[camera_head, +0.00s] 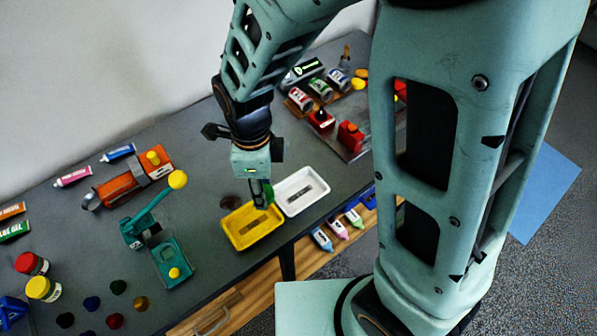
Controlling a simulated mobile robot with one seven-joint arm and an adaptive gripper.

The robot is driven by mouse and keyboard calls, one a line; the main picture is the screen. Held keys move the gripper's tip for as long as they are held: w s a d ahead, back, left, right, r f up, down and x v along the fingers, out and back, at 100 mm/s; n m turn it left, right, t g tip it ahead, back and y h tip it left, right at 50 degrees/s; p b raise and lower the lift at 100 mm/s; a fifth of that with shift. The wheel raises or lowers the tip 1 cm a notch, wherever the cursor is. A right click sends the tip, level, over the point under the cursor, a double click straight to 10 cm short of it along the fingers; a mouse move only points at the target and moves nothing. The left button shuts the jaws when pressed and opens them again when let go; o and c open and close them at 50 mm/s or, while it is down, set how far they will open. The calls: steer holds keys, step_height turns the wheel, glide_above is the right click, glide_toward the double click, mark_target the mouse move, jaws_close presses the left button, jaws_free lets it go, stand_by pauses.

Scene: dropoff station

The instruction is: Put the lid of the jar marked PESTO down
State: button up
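My gripper (262,199) points down just above the yellow tray (238,236), near its edge beside the white tray. A green piece (269,194), which looks like a lid seen nearly edge-on, is at the fingertips, and the gripper appears shut on it. The fingers partly hide it. Whether it touches the tray is unclear. Two upright jars stand at the far left, one with a red lid (31,263) and one with a yellow lid (43,288). No PESTO marking can be read on any jar.
A white tray (322,188) adjoins the yellow one. A teal lever device (172,262) and an orange machine (135,185) stand to the left. Several coloured discs lie at the front left, including a red disc (114,321). Small labelled containers, including a green one (321,90), lie at the back.

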steer(key=shift+s+a+f+m, duration=0.15)
steer(key=shift+s+a+m, duration=0.15)
steer(key=shift+s+m, duration=0.3)
steer(key=shift+s+a+f+m, duration=0.15)
steer(key=shift+s+a+m, duration=0.1)
steer(key=shift+s+m, duration=0.3)
steer(key=shift+w+d+f, duration=0.1)
steer(key=shift+d+f, duration=0.05)
steer(key=shift+f, duration=0.05)
steer(key=b, duration=0.6)
glide_above(300, 194)
steer(key=s+a, duration=0.3)
step_height(300, 194, down, 5)
steer(key=f+b, duration=0.1)
steer(key=w+d+f, duration=0.1)
steer(key=f+b, duration=0.1)
steer(key=shift+w+d+f+b, duration=0.1)
steer(key=shift+w+d+b, duration=0.25)
steer(key=shift+w, duration=0.05)
steer(key=shift+w+d+f+b, duration=0.35)
steer(key=shift+w, duration=0.05)
steer(key=shift+d+f, duration=0.1)
steer(key=shift+f, duration=0.15)
steer(key=f+b, duration=0.3)
steer(key=shift+w+d+f, duration=0.15)
steer(key=shift+w+f, duration=0.05)
steer(key=shift+f, duration=0.05)
steer(key=shift+r, duration=0.1)
